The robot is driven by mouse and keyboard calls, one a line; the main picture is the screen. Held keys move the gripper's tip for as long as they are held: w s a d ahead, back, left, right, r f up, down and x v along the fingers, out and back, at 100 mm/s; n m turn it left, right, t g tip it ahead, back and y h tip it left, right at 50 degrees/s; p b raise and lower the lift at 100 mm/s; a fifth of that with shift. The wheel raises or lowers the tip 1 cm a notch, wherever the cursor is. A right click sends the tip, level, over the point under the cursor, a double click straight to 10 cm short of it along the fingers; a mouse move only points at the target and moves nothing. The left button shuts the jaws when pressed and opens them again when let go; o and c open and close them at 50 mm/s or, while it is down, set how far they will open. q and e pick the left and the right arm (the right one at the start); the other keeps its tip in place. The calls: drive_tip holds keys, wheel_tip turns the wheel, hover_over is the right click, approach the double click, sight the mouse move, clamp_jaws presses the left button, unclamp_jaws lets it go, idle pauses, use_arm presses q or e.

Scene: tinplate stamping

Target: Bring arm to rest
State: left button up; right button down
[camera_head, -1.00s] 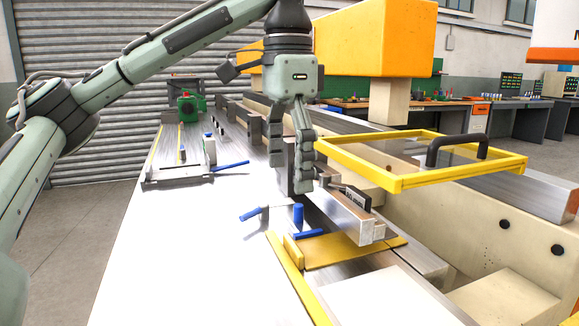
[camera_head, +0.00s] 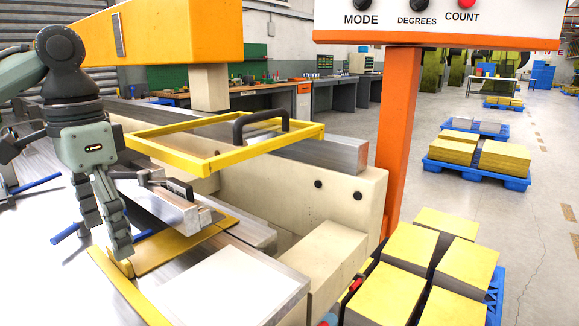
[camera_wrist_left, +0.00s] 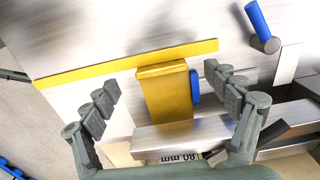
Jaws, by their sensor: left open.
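My left gripper (camera_head: 106,243) hangs at the left of the head view, fingers pointing down over the near side of the press bed. It is open, with nothing between its fingers. In the left wrist view its two fingers (camera_wrist_left: 160,82) are spread wide, with a yellow block (camera_wrist_left: 168,95) lying in the gap as seen from there; I cannot tell how far below. In the head view a yellow plate (camera_head: 185,250) lies right of the fingers, beside a metal die block (camera_head: 165,208). My right gripper is not in view.
A yellow-framed guard (camera_head: 225,155) with a black handle stands over the press, close right of my gripper. An orange post (camera_head: 397,140) carries a control panel (camera_head: 440,22). Stacks of yellow sheets (camera_head: 465,280) stand on blue pallets at right.

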sight(116, 266)
use_arm(q)
wheel_tip(116, 266, down, 3)
drive_tip(key=shift+f, duration=0.15)
drive_tip(key=shift+w+d, duration=0.1)
idle(0.4)
